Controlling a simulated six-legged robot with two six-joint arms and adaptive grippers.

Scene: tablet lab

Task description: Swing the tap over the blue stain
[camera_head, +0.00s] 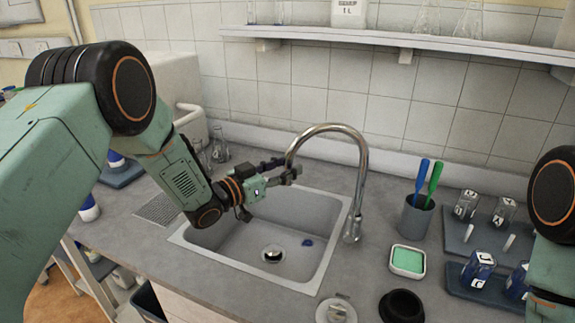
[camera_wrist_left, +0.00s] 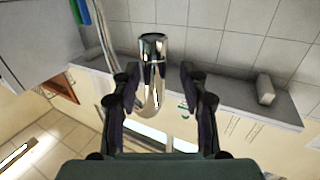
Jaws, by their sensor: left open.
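The chrome tap (camera_head: 361,165) rises from the counter at the right side of the sink (camera_head: 325,262). Its curved neck arches left over the basin. The small blue stain (camera_head: 308,242) lies on the basin floor, right of the drain (camera_head: 272,254). My left gripper (camera_head: 284,170) is open at the tap's left, spout end. In the left wrist view, the shiny tap (camera_wrist_left: 152,88) shows between the two dark fingers of my left gripper (camera_wrist_left: 157,80), with gaps on both sides. My right gripper is out of view.
A cup with blue and green handles (camera_head: 416,214), a green sponge in a dish (camera_head: 407,260) and a black round object (camera_head: 401,305) stand right of the sink. Racks with small bottles are farther right. A glassware shelf (camera_head: 400,40) runs above.

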